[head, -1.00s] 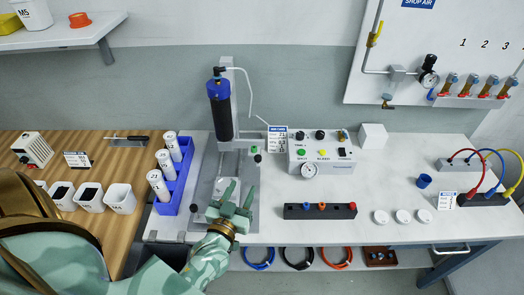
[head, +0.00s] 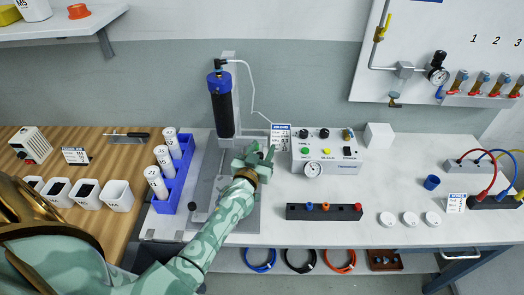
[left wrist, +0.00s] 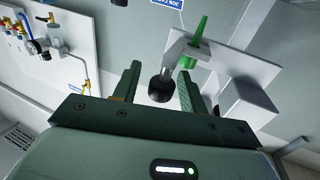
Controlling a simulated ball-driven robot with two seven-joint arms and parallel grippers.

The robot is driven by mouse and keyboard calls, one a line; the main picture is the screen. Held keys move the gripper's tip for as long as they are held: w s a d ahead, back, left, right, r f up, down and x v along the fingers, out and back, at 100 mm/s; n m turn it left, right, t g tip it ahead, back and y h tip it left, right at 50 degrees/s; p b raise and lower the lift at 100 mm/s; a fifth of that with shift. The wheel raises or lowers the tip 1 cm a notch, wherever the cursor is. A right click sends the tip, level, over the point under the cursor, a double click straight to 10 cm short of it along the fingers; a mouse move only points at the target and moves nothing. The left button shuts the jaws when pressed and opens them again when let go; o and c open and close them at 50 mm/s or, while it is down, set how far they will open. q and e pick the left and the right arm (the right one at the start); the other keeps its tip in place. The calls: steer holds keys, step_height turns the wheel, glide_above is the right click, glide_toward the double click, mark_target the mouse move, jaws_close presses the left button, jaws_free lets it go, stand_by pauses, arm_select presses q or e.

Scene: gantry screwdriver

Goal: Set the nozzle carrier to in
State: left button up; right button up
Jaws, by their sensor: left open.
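In the head view my left gripper (head: 260,153) is at the right side of the gantry stand, over the spot of the nozzle carrier, and hides most of it. In the left wrist view, the carrier's black knob (left wrist: 161,90) sits between the two open fingers (left wrist: 159,72), with gaps beside it. A grey bracket (left wrist: 184,47) with a green nozzle (left wrist: 197,30) lies just beyond the knob. Whether a finger touches the knob, I cannot tell. My right gripper is not in view.
A black cartridge with a blue cap (head: 221,108) stands on the gantry, left of my gripper. The control box (head: 325,155) is close on the right. A black knob (head: 192,206) is at the stand's lower left. Blue rack (head: 176,182) stands left.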

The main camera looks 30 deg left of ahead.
arm_select(q)
jaws_close()
steer(key=a, duration=0.1)
steer(key=s+a, duration=0.1)
steer(key=s+a+p, duration=0.1)
steer(key=a, duration=0.1)
steer(key=shift+s, duration=0.25)
jaws_free()
